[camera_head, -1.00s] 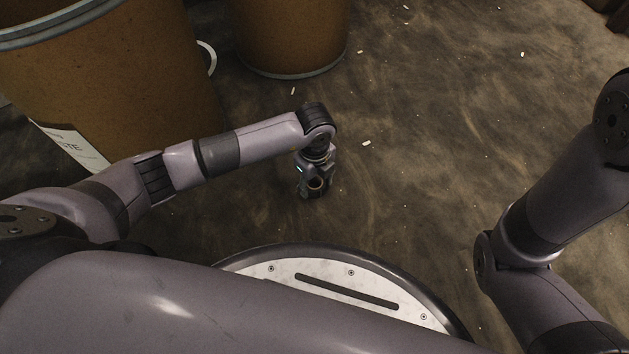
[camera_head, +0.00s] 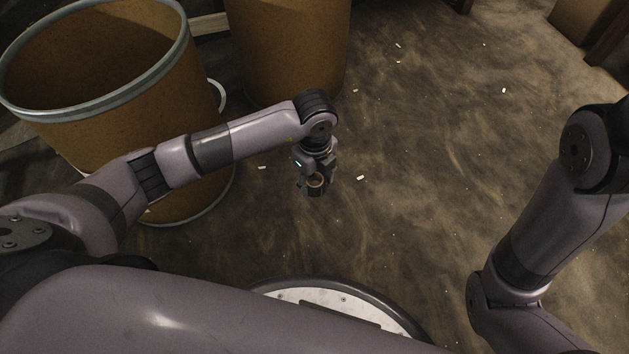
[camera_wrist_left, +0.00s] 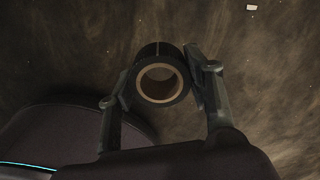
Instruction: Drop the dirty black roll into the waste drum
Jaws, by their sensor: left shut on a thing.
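In the left wrist view a black roll (camera_wrist_left: 174,56) with a tan cardboard core sits between the fingers of my left gripper (camera_wrist_left: 163,78), which is shut on it. In the head view my left gripper (camera_head: 316,184) hangs above the floor near the middle, and the roll (camera_head: 317,181) shows there only small. The large brown drum (camera_head: 120,98) with a grey metal rim stands at the left, its top open. The gripper is outside it, to its right. Only my right arm's links show at the right; its gripper is out of view.
A second brown drum (camera_head: 290,50) stands behind the left arm, its top cut off by the frame. Small pale scraps (camera_head: 361,178) lie on the stained floor (camera_head: 430,130), which is mostly clear to the right. A brown box (camera_head: 590,25) is at the top right corner.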

